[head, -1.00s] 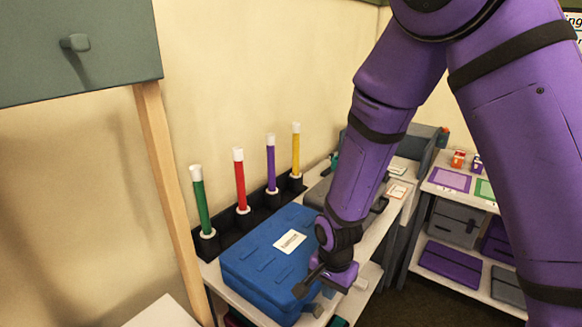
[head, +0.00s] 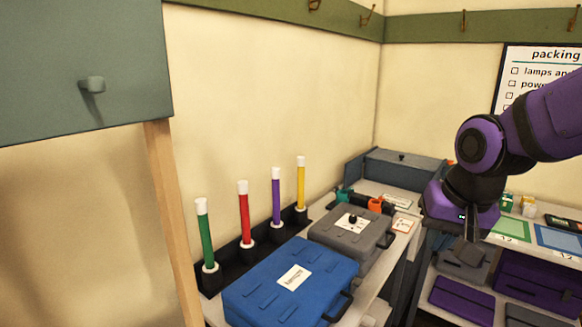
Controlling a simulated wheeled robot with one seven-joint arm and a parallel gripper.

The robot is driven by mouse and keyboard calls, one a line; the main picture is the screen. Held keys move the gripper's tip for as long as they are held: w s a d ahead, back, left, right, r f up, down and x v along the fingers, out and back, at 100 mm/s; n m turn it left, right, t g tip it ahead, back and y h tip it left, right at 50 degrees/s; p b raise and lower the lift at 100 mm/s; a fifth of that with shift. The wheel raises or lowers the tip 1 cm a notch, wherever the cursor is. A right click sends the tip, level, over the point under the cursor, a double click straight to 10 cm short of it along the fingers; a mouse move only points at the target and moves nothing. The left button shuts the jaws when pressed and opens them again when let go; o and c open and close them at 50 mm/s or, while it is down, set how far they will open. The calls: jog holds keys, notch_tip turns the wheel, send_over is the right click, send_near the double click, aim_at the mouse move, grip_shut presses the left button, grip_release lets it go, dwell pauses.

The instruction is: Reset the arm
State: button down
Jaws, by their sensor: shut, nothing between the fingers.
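My purple arm comes in from the right edge in the head view. My gripper (head: 472,226) hangs fingers down above the gap between the left bench and the right-hand shelf. Its dark fingers look closed together with nothing between them. It is apart from the cases and the shelf items. The arm hides part of the wall and of the shelf's back left corner.
A blue case (head: 260,292) and a grey case (head: 340,235) lie on the left bench. Green (head: 206,240), red (head: 244,212), purple (head: 276,197) and yellow (head: 300,184) sticks stand behind. A grey cabinet (head: 75,65) juts out upper left.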

jog(key=s+d+r+n+t, duration=0.1)
jog(key=s+d+r, duration=0.2)
jog(key=s+r, duration=0.1)
jog(key=s+d+r+n+t+h, duration=0.1)
jog(key=s+d+r, duration=0.2)
jog(key=s, duration=0.4)
jog(key=shift+s+d+r+n, duration=0.2)
jog(key=shift+r+n, duration=0.1)
jog(key=shift+r, duration=0.15)
jog(key=shift+w, duration=0.1)
